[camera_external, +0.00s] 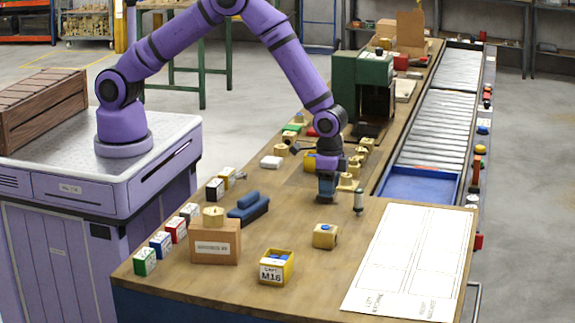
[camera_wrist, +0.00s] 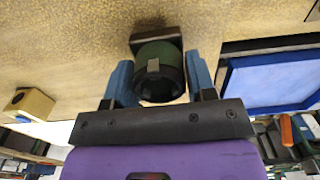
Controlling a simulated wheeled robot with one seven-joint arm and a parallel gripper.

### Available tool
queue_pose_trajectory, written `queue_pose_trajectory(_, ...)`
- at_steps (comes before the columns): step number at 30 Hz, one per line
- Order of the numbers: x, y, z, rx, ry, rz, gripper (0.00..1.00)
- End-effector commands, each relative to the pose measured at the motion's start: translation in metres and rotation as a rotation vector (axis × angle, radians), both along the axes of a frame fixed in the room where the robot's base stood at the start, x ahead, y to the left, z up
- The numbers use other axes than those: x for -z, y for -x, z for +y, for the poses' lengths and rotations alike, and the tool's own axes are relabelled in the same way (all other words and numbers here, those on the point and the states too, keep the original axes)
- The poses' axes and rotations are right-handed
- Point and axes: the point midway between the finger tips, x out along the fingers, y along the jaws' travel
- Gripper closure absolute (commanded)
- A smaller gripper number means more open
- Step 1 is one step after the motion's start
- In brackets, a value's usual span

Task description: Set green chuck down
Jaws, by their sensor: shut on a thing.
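The green chuck (camera_wrist: 158,58) is a dark green cylinder with a pale patch on its side and a dark square end. My gripper (camera_wrist: 160,82) has its blue fingers on either side of the chuck and is shut on it. In the external view my gripper (camera_external: 327,188) points down, low over the wooden workbench (camera_external: 190,278). The chuck cannot be made out clearly there. I cannot tell whether the chuck touches the bench top.
A small metal cylinder (camera_external: 359,202) stands close to the right of my gripper. A yellow block (camera_external: 325,238), a yellow M16 bin (camera_external: 275,270) and blue pieces (camera_external: 248,210) lie nearer the front. A blue tray (camera_external: 420,187) and paper sheet (camera_external: 415,262) are right. Bare wood lies between them.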

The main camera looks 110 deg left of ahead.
Motion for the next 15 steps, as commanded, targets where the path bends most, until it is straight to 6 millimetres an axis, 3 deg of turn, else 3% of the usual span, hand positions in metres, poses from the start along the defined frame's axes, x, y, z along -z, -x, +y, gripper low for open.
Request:
queue_pose_trajectory(13,0.01,-0.0005,0.0,0.0,0.0,-0.002,0.91)
queue_pose_trajectory(14,0.0109,-0.0002,0.0001,0.0,0.0,-0.001,0.47)
queue_pose_trajectory(15,0.0106,-0.0002,0.0001,0.0,0.0,-0.002,0.38)
